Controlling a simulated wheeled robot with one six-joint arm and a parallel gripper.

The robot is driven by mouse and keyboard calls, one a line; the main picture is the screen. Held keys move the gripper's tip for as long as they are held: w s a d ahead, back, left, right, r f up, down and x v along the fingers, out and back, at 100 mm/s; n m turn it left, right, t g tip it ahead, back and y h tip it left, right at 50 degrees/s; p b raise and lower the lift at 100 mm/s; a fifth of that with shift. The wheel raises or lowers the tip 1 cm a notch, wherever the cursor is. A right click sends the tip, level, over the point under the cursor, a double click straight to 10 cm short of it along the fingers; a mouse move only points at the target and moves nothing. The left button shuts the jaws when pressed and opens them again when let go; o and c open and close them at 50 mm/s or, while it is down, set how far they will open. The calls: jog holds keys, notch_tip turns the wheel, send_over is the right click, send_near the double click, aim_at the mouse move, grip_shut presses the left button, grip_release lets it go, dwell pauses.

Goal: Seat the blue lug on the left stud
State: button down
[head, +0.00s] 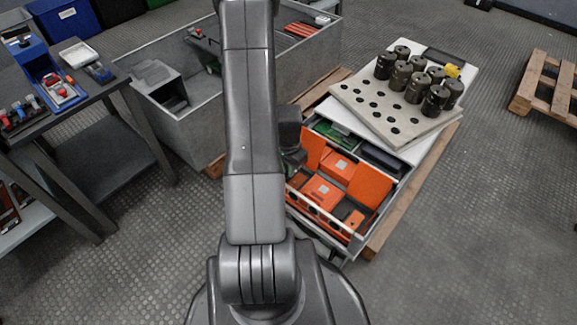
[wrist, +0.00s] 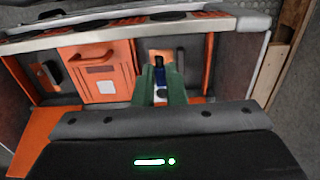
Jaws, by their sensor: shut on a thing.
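My gripper (wrist: 160,84) shows in the wrist view as two green fingers below the middle of the picture. They are shut on a small dark blue piece, the blue lug (wrist: 160,74), which stands up between them. An orange upright part with a dark slot lies just beyond the lug; I cannot tell if they touch. In the head view my arm hides most of the gripper and the lug, at the left side of an open bay with orange parts (head: 323,190). I cannot pick out the left stud in either view.
A pale perforated board (head: 375,112) carries several dark cylinders (head: 415,88) behind the bay. A grey open bin (head: 190,130) stands left of my arm. A dark workbench (head: 100,95) with tools is at far left. The floor at right is clear up to a wooden pallet (head: 545,92).

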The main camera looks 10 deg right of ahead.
jog(key=shift+f+b, duration=2.35)
jog(key=shift+f, duration=1.5)
jog(key=shift+a, duration=0.1)
jog(key=shift+f+b, duration=0.7)
jog(key=shift+b, duration=0.15)
jog(key=c, duration=1.4)
grip_release()
